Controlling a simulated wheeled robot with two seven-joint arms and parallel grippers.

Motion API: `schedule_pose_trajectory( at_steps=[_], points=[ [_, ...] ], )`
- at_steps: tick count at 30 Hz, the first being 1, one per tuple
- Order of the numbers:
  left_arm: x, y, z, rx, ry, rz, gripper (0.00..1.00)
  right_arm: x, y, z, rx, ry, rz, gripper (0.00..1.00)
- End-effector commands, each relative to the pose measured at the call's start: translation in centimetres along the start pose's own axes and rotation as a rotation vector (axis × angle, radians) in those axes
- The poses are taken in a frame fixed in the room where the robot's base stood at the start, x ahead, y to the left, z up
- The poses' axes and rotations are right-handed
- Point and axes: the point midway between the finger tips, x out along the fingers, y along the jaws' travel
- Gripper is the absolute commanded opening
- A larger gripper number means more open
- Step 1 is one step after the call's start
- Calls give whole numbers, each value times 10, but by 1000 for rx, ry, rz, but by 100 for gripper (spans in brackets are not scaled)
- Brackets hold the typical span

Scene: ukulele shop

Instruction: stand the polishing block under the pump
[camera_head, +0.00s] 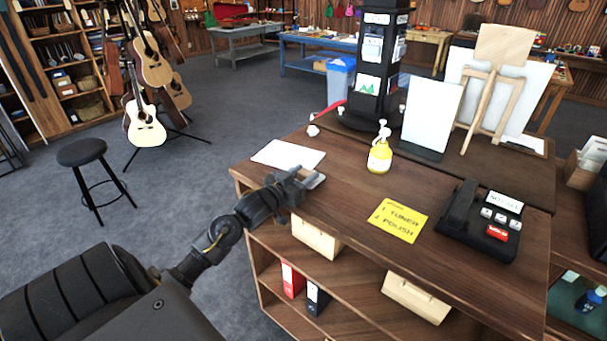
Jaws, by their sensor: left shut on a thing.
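The pump is a yellow bottle with a white pump head (380,155), standing upright on the brown wooden counter. My left gripper (301,181) is over the counter's left front part, left of the pump bottle and apart from it. It is shut on a small pale piece (315,181), which looks like the polishing block. The fingers hide most of it, and I cannot tell whether it touches the counter. My right gripper is not in view.
A white sheet (287,155) lies behind my left gripper. A yellow note (398,219) reading "1 TUNER 2 POLISH" and a black phone (479,221) lie to the right. A black display tower (376,65) and white boards stand behind. The counter (345,195) is clear between gripper and note.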

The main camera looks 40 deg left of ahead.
Motion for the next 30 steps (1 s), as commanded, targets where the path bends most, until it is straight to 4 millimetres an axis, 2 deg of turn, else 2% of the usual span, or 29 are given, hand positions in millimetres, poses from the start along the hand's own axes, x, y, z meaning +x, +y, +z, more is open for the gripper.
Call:
schedule_pose_trajectory(
  at_steps=[1,2,6,14,20,23,27,30],
  points=[
    [0,0,2,-1,0,0,22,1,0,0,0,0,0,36],
    [0,0,2,-1,0,0,48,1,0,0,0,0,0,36],
    [0,0,2,0,-1,0,66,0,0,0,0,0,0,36],
    [0,0,2,0,-1,0,67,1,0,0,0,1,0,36],
    [-3,0,6,2,-1,0,67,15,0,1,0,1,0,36],
    [-24,0,7,3,-3,0,67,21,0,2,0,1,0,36],
    [-54,0,18,3,-3,1,67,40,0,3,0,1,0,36],
    [-74,0,14,2,-4,1,67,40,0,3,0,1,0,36]
  ],
)
